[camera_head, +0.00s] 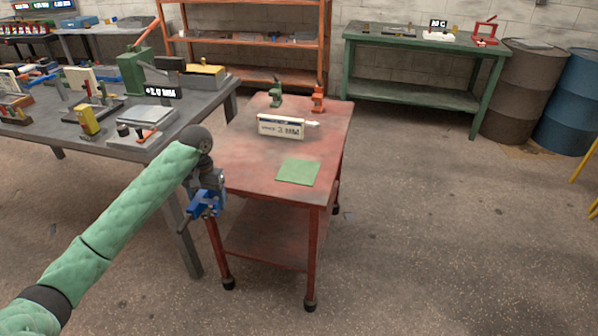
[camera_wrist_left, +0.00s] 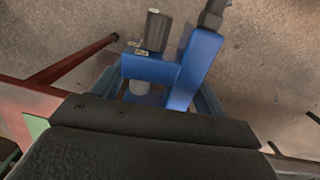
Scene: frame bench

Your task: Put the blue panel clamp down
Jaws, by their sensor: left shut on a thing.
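The blue panel clamp (camera_head: 204,203) is in my left gripper (camera_head: 211,184), off the near left side of the red cart (camera_head: 262,180). It hangs over the floor, not over the cart top. In the left wrist view the blue clamp (camera_wrist_left: 160,70) shows its blue body and dark screw parts, held in front of the black gripper body (camera_wrist_left: 150,140). The gripper is shut on the clamp; its fingertips are mostly hidden. A green square mat (camera_head: 298,172) lies on the near part of the cart top. My right gripper is not in view.
On the cart stand a "3 MM" sign (camera_head: 281,127), a green clamp (camera_head: 276,95) and an orange clamp (camera_head: 318,98). A crowded grey bench (camera_head: 60,138) stands at left. The cart top around the mat is clear. A red cart leg (camera_wrist_left: 70,62) shows beside the clamp.

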